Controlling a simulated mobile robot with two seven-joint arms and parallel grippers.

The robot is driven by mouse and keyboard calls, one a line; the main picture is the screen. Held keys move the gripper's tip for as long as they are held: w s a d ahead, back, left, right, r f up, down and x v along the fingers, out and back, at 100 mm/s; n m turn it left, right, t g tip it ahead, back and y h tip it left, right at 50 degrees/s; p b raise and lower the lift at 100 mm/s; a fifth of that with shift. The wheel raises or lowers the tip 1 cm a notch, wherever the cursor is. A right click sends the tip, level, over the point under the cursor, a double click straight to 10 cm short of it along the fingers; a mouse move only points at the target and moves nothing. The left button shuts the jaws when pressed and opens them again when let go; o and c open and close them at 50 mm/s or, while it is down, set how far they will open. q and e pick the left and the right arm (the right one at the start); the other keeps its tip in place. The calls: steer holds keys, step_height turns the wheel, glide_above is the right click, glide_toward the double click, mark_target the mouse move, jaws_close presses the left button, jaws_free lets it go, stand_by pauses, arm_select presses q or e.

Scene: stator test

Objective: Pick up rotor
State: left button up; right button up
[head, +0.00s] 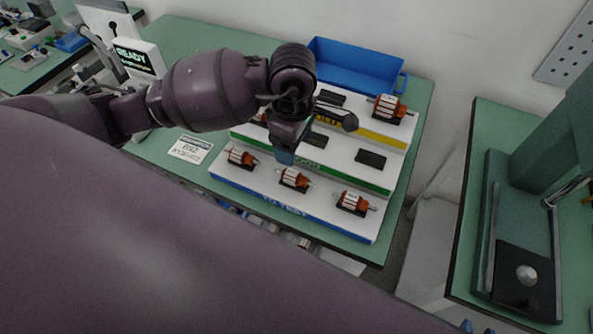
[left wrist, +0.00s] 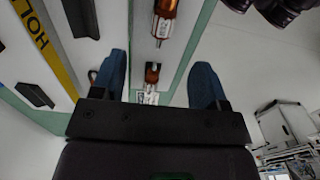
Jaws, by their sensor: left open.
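Three orange-and-white rotors lie in a row on the front blue-edged step in the head view: a left rotor (head: 241,157), a middle rotor (head: 294,178) and a right rotor (head: 353,202). My left gripper (head: 286,156) is over the step, just behind the middle rotor in the picture. In the left wrist view the open gripper (left wrist: 160,82) shows two blue fingers wide apart. One rotor (left wrist: 152,74) shows in the gap between them and another rotor (left wrist: 165,22) beyond it. I see no contact with either. My right gripper is not in view.
Another rotor (head: 390,107) lies on the yellow-edged back step. A green-edged middle step has a dark empty rest (head: 371,159). A blue bin (head: 350,62) stands behind. A white label card (head: 191,148) lies to the left. A press-like machine (head: 525,240) stands on the right bench.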

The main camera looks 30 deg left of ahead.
mark_target(294, 173)
arm_select(q)
step_height(294, 173, down, 5)
steer(key=shift+f, duration=0.1)
steer(key=f, duration=0.4)
steer(key=shift+s+d+f, duration=0.15)
steer(key=shift+s, duration=0.15)
steer(key=shift+f, duration=0.45)
